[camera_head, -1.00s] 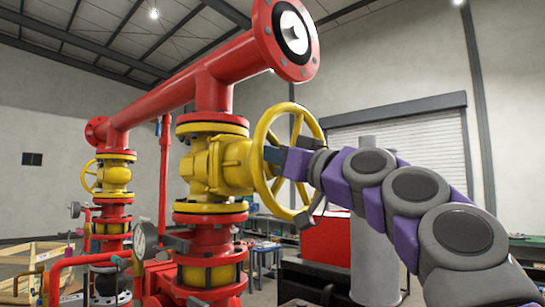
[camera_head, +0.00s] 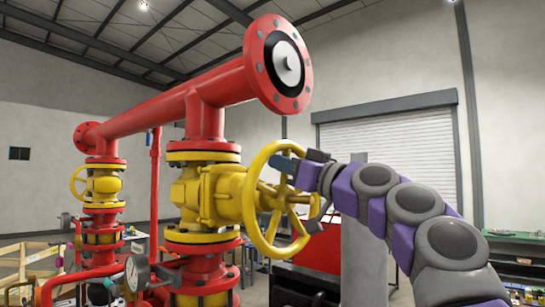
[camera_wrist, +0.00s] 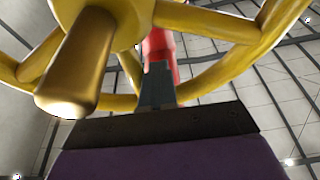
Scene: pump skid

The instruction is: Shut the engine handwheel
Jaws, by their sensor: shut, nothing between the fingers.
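A large yellow handwheel (camera_head: 254,204) stands on the side of the nearer yellow valve (camera_head: 210,193), in the middle of the head view. My gripper (camera_head: 282,162) is at the upper part of the wheel, seemingly between rim and spokes; the contact is unclear. In the wrist view the shut dark fingers (camera_wrist: 157,84) point in between the wheel's spokes (camera_wrist: 205,24), with nothing held. The wheel's stem (camera_wrist: 78,62) shows at left there, gold with a bright end.
A red pipe with a flanged end (camera_head: 278,64) runs above the valve. A second yellow valve with a smaller handwheel (camera_head: 79,182) stands farther left. A pressure gauge (camera_head: 137,272) is low in front. Benches and a roller shutter (camera_head: 390,150) are behind.

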